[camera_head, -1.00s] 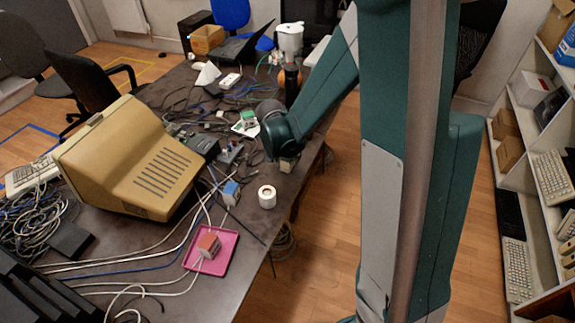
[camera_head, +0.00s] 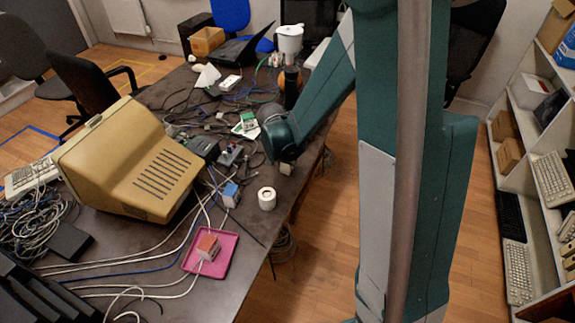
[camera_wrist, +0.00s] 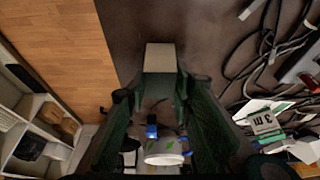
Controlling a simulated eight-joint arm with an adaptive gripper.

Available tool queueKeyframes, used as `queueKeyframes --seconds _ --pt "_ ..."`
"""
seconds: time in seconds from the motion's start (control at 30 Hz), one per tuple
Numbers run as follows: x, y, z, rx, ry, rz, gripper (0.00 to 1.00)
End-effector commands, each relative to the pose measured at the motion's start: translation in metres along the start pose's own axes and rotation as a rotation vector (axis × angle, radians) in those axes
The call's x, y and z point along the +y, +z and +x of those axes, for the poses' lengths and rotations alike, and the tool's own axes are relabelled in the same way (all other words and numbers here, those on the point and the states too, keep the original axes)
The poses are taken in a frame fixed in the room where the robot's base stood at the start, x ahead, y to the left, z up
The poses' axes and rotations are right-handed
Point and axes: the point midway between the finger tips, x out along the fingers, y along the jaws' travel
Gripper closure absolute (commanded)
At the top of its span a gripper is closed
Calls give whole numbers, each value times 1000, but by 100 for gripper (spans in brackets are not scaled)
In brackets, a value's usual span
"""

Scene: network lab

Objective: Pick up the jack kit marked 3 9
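A small plain beige block (camera_wrist: 160,57) shows in the wrist view just beyond my fingertips; it also shows in the head view (camera_head: 287,167), by the table's right edge below my wrist. My gripper (camera_wrist: 152,92) has its fingers apart, with open space between them. In the head view the fingers are mostly hidden by my arm. A blue and white block (camera_head: 231,194) stands on the table, and a red-orange block (camera_head: 208,247) sits on a pink tray (camera_head: 225,259). No "3 9" marking is readable on any block.
A white roll (camera_head: 267,198) stands near the table edge. A green-and-white box marked "3 m" (camera_wrist: 265,122) lies among cables. A beige monitor (camera_head: 130,160) and loose cables crowd the left. A white jug (camera_head: 289,40) stands at the far end. Shelves (camera_head: 520,130) are right, beyond open floor.

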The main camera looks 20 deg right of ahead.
Motion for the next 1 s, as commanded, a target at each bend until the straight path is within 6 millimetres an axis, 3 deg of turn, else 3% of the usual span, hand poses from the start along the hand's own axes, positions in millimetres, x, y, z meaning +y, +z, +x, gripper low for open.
queueKeyframes --seconds 0.47,1.0 --pt "0 -3 -7 0 0 0 89" --pt "0 -28 -69 0 0 0 89"
